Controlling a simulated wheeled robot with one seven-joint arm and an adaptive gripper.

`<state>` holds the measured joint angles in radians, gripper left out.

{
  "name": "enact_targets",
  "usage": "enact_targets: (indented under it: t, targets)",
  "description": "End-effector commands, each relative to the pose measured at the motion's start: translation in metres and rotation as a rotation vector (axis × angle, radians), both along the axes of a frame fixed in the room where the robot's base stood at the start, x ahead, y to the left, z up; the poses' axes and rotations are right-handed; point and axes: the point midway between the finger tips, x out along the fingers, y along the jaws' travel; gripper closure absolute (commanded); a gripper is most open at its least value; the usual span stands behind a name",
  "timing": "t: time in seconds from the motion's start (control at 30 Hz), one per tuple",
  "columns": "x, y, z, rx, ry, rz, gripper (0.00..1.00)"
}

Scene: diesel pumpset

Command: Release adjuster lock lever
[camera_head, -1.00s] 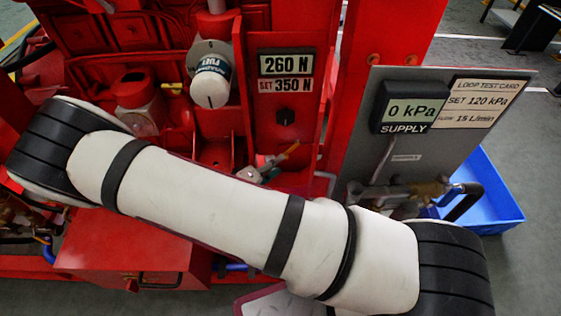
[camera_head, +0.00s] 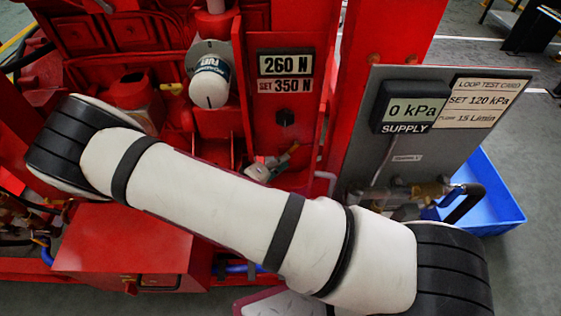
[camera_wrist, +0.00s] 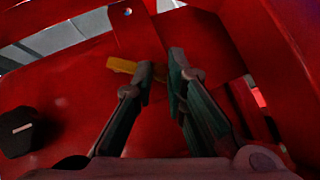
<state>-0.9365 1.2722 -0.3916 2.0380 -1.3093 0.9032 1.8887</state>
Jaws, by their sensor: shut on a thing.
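The adjuster lock lever shows in the wrist view as a yellow handle (camera_wrist: 121,65) on the red frame, its end sticking out left of the fingertips. My gripper (camera_wrist: 160,75) is shut on the lever, with a narrow gap between the dark fingers. The part of the lever between and behind the fingers is hidden. In the head view my gripper (camera_head: 272,164) is small, below the black knob, and only a little of the lever (camera_head: 293,149) shows beside it.
A panel reading 260 N, set 350 N (camera_head: 286,68), stands above my gripper, with a black knob (camera_head: 285,118) below it. A grey supply board (camera_head: 440,130) and a blue bin (camera_head: 492,195) are at right. My arm covers the front of the machine.

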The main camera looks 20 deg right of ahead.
Motion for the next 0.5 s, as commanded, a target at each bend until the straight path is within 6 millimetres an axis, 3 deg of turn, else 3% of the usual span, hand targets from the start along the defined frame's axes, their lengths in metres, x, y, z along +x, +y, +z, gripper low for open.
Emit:
enact_targets:
  t: [0.5]
  targets:
    - [-0.003,-0.009,-0.015,-0.241,0.079,0.002,1.00]
